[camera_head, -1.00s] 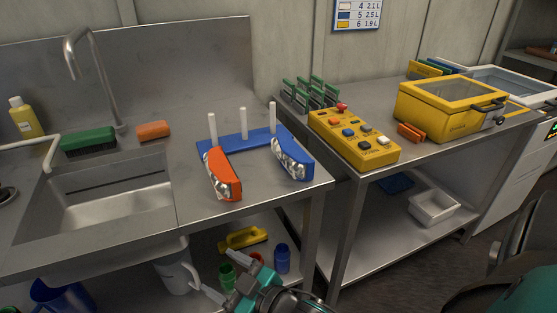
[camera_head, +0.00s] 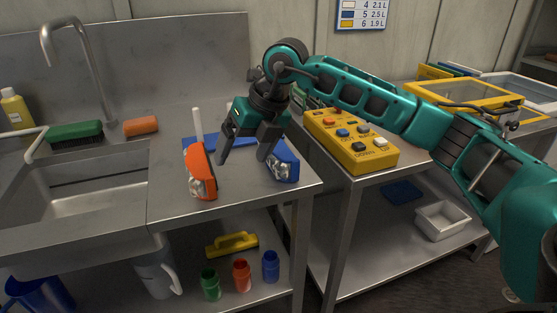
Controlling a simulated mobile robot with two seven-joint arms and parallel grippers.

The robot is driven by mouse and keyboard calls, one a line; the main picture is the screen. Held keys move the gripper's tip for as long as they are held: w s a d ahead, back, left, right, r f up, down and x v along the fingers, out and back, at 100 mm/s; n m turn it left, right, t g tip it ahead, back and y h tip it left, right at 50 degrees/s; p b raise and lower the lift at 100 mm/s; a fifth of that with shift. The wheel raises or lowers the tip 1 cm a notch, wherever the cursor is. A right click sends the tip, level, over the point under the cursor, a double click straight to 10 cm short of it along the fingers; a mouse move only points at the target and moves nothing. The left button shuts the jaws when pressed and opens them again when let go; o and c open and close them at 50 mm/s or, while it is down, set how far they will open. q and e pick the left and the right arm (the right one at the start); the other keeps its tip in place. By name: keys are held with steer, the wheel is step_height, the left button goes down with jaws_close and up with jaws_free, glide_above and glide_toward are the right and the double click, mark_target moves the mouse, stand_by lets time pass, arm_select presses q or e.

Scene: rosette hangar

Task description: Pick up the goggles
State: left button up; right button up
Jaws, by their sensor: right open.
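Orange goggles (camera_head: 198,160) with a clear lens stand on the steel counter, in front of a blue base with white pegs (camera_head: 196,124). Blue goggles (camera_head: 285,164) with a clear lens stand to the right of them, partly hidden by my right gripper. My right gripper (camera_head: 242,159) is open and points down, its fingertips apart, between the orange and the blue goggles in the picture. Nothing shows between its fingers. I cannot tell whether a finger touches the blue goggles. My left gripper is not in view.
A sink (camera_head: 75,190) with a tap lies left. A green brush (camera_head: 76,135) and an orange block (camera_head: 141,125) lie behind it. A yellow button box (camera_head: 350,140) stands on the right table, below my right arm. Cups and a yellow tool (camera_head: 232,244) are on the lower shelf.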

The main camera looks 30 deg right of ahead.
mark_target(280, 146)
steer(key=d+r+h, duration=0.1)
steer(key=d, duration=0.2)
steer(key=d+r+m+h, duration=0.1)
steer(key=d+r, duration=0.1)
steer(key=d, duration=0.1)
steer(key=d+r+m+t+h, duration=0.1)
steer(key=d+h, duration=0.1)
steer(key=d, duration=0.1)
steer(key=shift+w+d+r, duration=0.15)
steer(key=shift+w+r, duration=0.15)
steer(key=shift+w, duration=0.1)
steer(key=shift+d+f, duration=0.1)
steer(key=shift+d, duration=0.25)
steer(key=b+x, duration=0.1)
steer(key=x, duration=0.6)
steer(key=shift+w, duration=0.1)
steer(key=x, duration=0.5)
steer(key=shift+d+f, duration=0.1)
steer(key=shift+f, duration=0.15)
steer(key=c, duration=1)
steer(key=shift+r, duration=0.1)
steer(key=shift+c, duration=0.4)
steer(key=shift+r, duration=0.1)
